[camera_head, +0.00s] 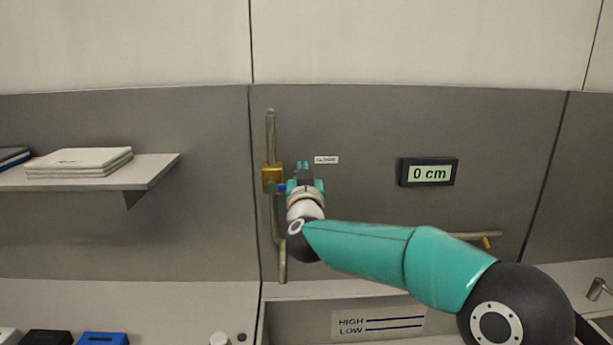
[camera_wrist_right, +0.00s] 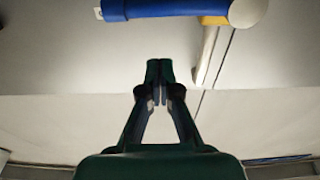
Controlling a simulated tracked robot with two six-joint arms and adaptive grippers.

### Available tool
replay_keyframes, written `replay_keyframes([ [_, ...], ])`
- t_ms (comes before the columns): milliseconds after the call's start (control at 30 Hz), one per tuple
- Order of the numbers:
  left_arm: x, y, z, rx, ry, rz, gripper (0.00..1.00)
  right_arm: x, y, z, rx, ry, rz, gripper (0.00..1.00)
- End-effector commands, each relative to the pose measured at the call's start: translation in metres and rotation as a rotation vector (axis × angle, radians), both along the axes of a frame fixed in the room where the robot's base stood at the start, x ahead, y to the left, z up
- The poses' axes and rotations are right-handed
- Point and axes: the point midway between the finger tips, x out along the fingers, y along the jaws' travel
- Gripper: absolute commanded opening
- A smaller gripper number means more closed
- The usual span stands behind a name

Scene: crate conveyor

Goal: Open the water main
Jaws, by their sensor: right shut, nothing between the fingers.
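The brass valve (camera_head: 272,178) sits on a vertical metal pipe (camera_head: 270,135) on the grey wall panel. Its blue handle (camera_head: 283,187) is mostly hidden behind my right gripper in the head view. In the right wrist view the blue handle (camera_wrist_right: 165,9) lies across the top, with a pale round hub at its right end and the yellow valve body (camera_wrist_right: 214,20) behind. My right gripper (camera_head: 303,165) is at the handle's side of the valve. In the wrist view its fingertips (camera_wrist_right: 160,70) are together, empty and apart from the handle. My left gripper is not in view.
A small label (camera_head: 326,160), seemingly "CLOSED", is beside the valve. A display (camera_head: 428,172) reads 0 cm. A shelf (camera_head: 150,170) with stacked flat items juts out at left. A HIGH/LOW sign (camera_head: 380,322) is below; another pipe (camera_head: 480,236) runs behind my arm.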

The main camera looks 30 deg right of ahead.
Motion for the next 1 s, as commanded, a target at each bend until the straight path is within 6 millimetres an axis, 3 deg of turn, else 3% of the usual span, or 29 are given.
replay_keyframes([
  [167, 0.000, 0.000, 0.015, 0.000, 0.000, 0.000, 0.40, 0.027, -0.017, 0.004, 0.000, 0.002, -0.001, 0.00],
  [300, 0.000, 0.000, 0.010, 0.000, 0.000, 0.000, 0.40, 0.021, -0.012, -0.020, 0.000, 0.003, 0.002, 0.00],
  [500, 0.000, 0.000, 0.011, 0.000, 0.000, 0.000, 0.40, 0.018, -0.011, -0.034, 0.000, 0.001, 0.000, 0.00],
  [833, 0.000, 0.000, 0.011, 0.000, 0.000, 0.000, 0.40, 0.017, -0.011, -0.035, 0.001, -0.001, 0.000, 0.00],
  [867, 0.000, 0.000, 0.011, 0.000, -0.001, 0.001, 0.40, 0.016, -0.018, -0.036, 0.001, 0.000, -0.005, 0.00],
  [1000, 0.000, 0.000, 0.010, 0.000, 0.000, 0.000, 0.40, 0.018, -0.010, -0.036, 0.006, -0.003, 0.003, 0.00],
])
